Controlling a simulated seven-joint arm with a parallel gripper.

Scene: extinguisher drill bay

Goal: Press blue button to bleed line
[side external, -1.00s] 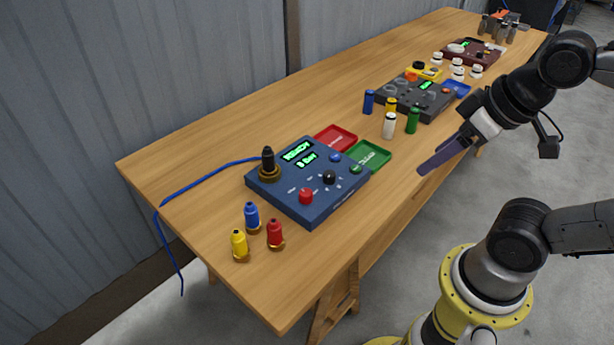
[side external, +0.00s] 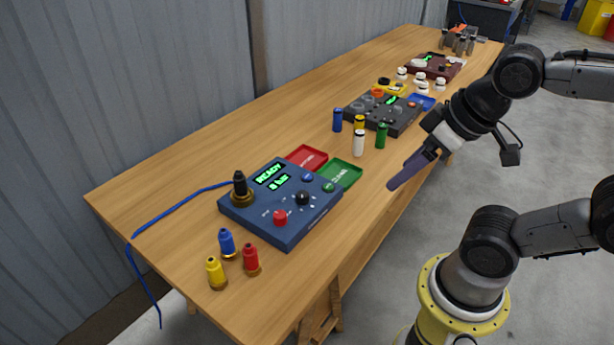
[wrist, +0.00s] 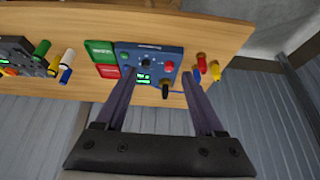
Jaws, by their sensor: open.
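A blue control box (side external: 250,212) stands near the left end of the table, its green display reading "READY" and "8 bar". The blue button (side external: 307,177) is on its top near the back right corner, close to a green button (side external: 329,188). The box also has a red knob (side external: 280,218), a black knob (side external: 303,199) and a black fitting (side external: 240,186) with a blue hose. My gripper (side external: 397,183) is open and empty, right of the box and apart from it. In the wrist view the box (wrist: 173,52) appears between and beyond the fingers; the blue button is unclear there.
Red (side external: 306,155) and green (side external: 340,172) trays adjoin the box. Blue (side external: 227,241), yellow (side external: 215,272) and red (side external: 251,258) fittings stand before it. Several small cylinders and a dark panel (side external: 392,122) stand farther back. The table's front edge is bare right of the box.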

